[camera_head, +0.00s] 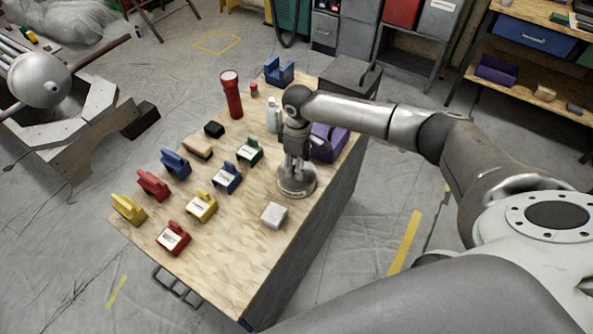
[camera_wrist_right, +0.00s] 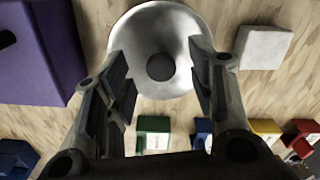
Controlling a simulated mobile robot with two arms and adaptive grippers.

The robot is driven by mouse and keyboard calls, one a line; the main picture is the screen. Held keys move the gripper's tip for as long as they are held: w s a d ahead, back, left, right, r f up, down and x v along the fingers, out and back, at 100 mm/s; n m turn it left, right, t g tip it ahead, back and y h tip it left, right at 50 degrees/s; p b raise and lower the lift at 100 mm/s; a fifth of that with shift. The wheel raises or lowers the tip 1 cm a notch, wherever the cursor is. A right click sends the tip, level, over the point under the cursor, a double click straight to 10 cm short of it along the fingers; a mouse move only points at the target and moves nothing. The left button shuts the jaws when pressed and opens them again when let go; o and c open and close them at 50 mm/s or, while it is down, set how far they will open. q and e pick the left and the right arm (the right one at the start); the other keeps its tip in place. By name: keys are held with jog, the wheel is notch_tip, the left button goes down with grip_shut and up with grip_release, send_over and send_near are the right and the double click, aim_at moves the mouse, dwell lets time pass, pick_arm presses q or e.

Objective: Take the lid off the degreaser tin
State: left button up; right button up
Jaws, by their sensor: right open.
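The degreaser tin (camera_head: 297,184) is a round grey metal tin with a label on its side, standing upright on the wooden table top near its right edge. In the right wrist view its round lid (camera_wrist_right: 160,20) shows from above, with a dark knob (camera_wrist_right: 160,67) at its middle. My right gripper (camera_head: 297,166) points down over the tin. In the right wrist view its two fingers (camera_wrist_right: 160,75) are apart, one on each side of the knob, with nothing held. Whether the fingers touch the lid cannot be told. My left gripper is not in view.
A white block (camera_head: 274,215) stands close in front of the tin, and a purple bin (camera_head: 325,143) close behind it. A white bottle (camera_head: 272,116), a red flashlight (camera_head: 233,97) and several coloured holders, such as a green one (camera_head: 249,153), occupy the table (camera_head: 225,268). Its front corner is bare.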

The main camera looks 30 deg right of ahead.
notch_tip(320, 180, down, 2)
jog(key=shift+f, duration=0.15)
jog(key=c, duration=1)
